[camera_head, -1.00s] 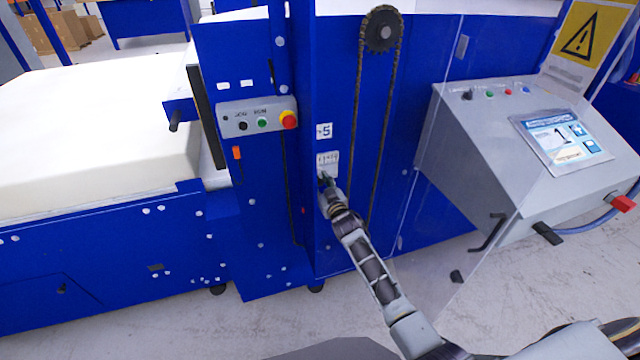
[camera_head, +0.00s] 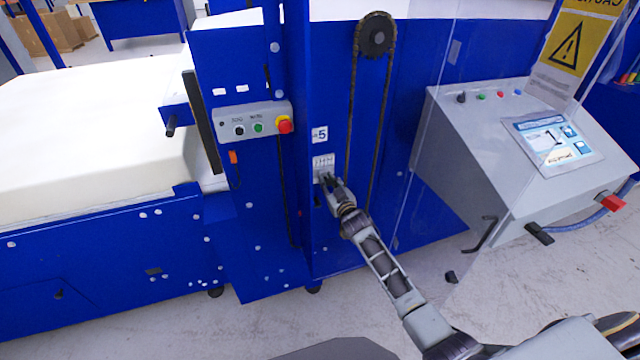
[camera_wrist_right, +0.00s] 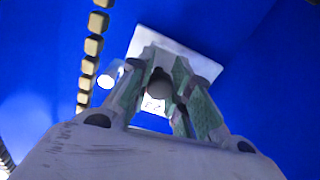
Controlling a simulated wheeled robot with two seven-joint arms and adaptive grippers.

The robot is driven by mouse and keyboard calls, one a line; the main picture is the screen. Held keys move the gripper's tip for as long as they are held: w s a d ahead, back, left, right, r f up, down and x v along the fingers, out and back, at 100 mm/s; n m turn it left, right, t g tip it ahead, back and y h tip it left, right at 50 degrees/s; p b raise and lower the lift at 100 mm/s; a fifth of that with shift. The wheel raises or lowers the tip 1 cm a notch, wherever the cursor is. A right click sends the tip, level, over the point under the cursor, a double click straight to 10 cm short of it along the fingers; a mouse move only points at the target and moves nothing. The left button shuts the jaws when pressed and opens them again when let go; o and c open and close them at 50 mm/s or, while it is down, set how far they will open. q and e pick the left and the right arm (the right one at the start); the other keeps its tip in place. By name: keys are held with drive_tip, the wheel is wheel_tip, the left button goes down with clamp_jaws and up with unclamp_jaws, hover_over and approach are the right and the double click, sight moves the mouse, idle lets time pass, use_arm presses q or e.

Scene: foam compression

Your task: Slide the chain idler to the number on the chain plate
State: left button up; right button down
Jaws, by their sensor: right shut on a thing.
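The chain plate (camera_head: 323,161) is a small pale plate with tiny markings on the blue machine front. A white label reading 5 (camera_head: 320,135) sits just above it. My right gripper (camera_head: 328,181) is at the plate's lower edge. In the right wrist view its fingers (camera_wrist_right: 159,92) are shut on a round grey knob (camera_wrist_right: 159,86), which appears to be the chain idler. The pale plate (camera_wrist_right: 185,48) shows behind the fingers, with part of a marking between them. The fingers hide most of the idler and part of the plate. My left gripper is out of view.
A chain (camera_head: 350,110) hangs from a dark sprocket (camera_head: 376,35) right of the plate. A button box (camera_head: 255,121) is at the upper left. A clear panel and a grey console (camera_head: 500,150) stand to the right. White foam (camera_head: 90,120) lies at the left.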

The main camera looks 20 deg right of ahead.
drive_tip(key=shift+d, duration=0.85)
drive_tip(key=c, duration=1.3)
unclamp_jaws()
drive_tip(key=shift+o, duration=0.2)
drive_tip(key=shift+s, duration=0.1)
drive_tip(key=s+d, duration=0.1)
drive_tip(key=s, duration=1)
drive_tip(key=shift+s, duration=0.4)
drive_tip(key=shift+f, duration=0.1)
